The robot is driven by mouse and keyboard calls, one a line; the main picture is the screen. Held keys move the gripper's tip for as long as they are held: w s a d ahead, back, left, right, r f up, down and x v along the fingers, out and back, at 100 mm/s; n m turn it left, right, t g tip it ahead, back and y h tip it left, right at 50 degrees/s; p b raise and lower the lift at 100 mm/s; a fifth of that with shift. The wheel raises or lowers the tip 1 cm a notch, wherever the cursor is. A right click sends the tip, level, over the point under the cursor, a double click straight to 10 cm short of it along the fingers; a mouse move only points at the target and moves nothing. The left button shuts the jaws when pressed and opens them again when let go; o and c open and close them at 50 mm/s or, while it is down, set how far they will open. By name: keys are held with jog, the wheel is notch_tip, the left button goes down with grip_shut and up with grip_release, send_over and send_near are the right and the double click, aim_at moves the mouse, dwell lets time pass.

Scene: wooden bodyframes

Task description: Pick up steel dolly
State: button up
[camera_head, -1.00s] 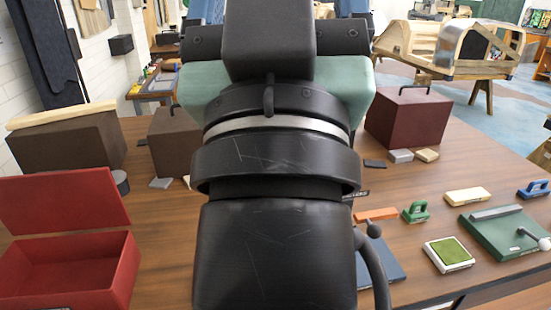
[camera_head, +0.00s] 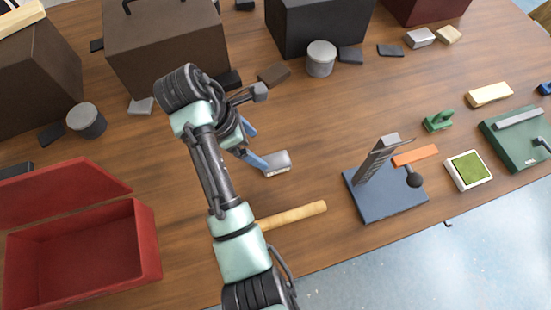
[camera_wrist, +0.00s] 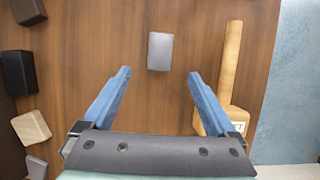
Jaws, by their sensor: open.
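The steel dolly, a small grey block (camera_head: 277,163), lies on the wooden table in the head view. It also shows in the wrist view (camera_wrist: 160,51), top centre, just beyond and between the fingertips. My gripper (camera_wrist: 160,73) has two blue fingers spread wide apart with nothing between them. In the head view my gripper (camera_head: 256,146) is close to the dolly, with one blue finger appearing to reach its left edge. I cannot tell whether they touch. My arm hides part of the table to the left.
A wooden mallet (camera_wrist: 230,75) lies right of the dolly in the wrist view; its handle (camera_head: 292,214) shows in the head view. A blue-based stand (camera_head: 390,198) is to the right. A red open box (camera_head: 85,255) is at left. Brown (camera_head: 165,45) and black boxes (camera_head: 318,25) stand behind.

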send_over(274, 159)
jog(key=s+a, duration=0.1)
jog(key=a, duration=0.1)
notch_tip(274, 159, down, 4)
jog(key=shift+s+a+f+p, duration=0.1)
jog(key=shift+a+f+p, duration=0.1)
jog(key=shift+p, duration=0.25)
jog(key=shift+p+x, duration=0.45)
jog(key=shift+x, duration=2.65)
grip_shut()
jog(key=shift+r, duration=0.2)
